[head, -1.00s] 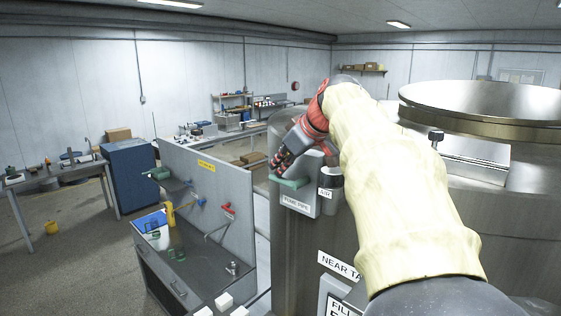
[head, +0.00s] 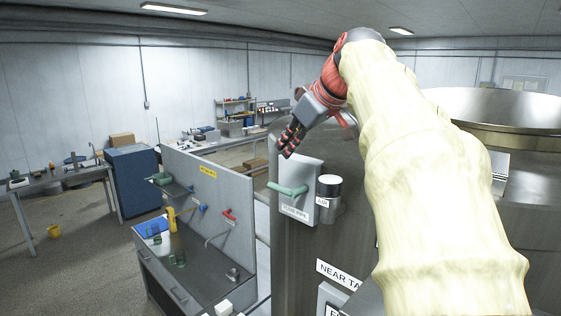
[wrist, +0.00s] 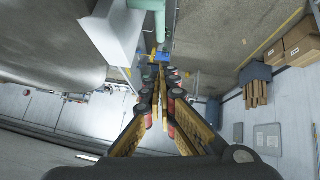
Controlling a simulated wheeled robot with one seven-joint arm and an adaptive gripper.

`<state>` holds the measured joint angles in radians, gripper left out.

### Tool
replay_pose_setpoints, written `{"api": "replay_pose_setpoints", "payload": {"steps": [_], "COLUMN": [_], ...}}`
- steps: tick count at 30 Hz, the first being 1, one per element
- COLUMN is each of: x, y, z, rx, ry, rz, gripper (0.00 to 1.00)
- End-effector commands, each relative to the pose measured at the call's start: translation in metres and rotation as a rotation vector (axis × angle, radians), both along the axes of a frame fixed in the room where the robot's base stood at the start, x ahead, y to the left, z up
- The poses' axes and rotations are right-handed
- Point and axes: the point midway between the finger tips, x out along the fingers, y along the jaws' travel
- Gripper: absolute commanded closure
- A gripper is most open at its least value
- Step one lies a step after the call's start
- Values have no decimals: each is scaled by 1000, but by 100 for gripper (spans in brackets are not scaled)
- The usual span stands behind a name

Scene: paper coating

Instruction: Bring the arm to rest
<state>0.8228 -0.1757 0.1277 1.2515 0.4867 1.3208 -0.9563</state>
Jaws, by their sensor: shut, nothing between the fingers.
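My gripper (head: 289,140) is at the end of my raised, cream-sleeved arm in the head view. It hangs above and apart from the green handle (head: 287,189) on the white labelled box of the metal tank. In the wrist view my gripper (wrist: 161,72) has its fingers brought together, with nothing held between them.
The large metal tank (head: 300,240) stands close beneath my arm, with a cup labelled AIR (head: 329,192) on its side. A grey panelled bench (head: 190,262) is to the left. A blue cabinet (head: 133,180) and tables stand farther back. Open air surrounds my gripper.

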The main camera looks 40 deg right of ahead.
Motion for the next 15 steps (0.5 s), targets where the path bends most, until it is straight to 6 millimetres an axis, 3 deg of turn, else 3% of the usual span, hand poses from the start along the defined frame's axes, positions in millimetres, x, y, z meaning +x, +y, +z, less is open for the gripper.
{"api": "replay_pose_setpoints", "payload": {"steps": [6, 15], "x": [-16, -18], "y": [1, 2], "z": [15, 17], "rx": [-1, 1], "ry": [0, 1], "rz": [-2, 0], "gripper": [100, 100]}}
